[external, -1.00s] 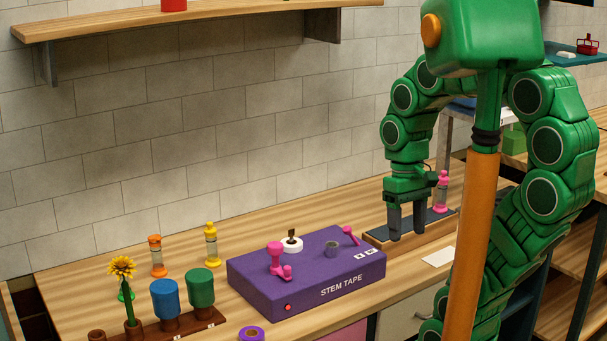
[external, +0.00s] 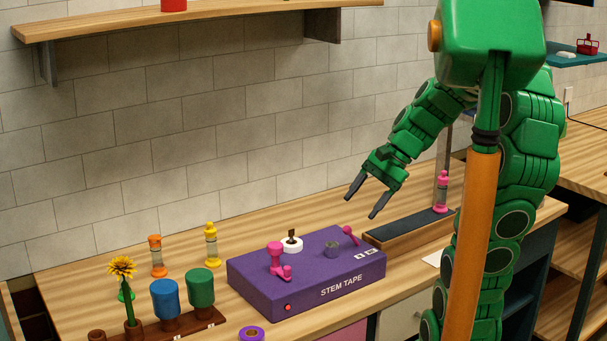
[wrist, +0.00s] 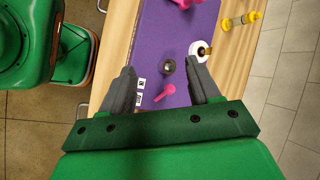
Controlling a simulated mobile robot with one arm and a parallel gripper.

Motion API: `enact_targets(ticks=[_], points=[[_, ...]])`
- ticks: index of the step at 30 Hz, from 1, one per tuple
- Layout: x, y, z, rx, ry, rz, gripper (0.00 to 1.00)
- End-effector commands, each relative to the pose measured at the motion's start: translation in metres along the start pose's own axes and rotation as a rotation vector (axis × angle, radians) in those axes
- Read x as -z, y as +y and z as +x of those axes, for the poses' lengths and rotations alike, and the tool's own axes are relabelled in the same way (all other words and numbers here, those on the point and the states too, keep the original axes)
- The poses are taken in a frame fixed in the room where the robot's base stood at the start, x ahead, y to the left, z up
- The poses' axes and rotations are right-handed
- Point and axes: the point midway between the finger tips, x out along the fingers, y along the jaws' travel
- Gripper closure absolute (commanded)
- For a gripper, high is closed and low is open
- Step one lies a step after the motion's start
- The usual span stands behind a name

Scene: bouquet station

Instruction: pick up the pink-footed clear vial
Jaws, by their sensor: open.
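The pink-footed clear vial (external: 442,192) stands upright at the far end of a dark-topped wooden block, right of the purple box in the external view. It has a pink top and a pink foot. It does not show in the wrist view. My gripper (external: 361,206) is open and empty, tilted down to the left, above and behind the right part of the purple box. The gripper is left of the vial and well apart from it. In the wrist view my gripper (wrist: 163,72) has its fingers spread over the purple box.
The purple STEM TAPE box (external: 308,272) carries pink posts, a white disc (external: 291,244) and a grey cup (external: 331,249). Orange (external: 157,256) and yellow (external: 211,245) vials stand at the left, behind a rack with a flower and blue and green cups. A wooden shelf (external: 190,22) hangs above.

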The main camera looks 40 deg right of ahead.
Motion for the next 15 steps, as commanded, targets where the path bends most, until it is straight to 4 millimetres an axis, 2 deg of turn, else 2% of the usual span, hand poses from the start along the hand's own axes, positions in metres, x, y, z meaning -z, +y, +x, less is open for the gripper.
enact_targets(ticks=[8,15], points=[[0.069,-0.022,-0.027,0.259,0.017,0.372,0.38],[0.138,-0.021,-0.065,0.489,0.027,0.697,0.38]])
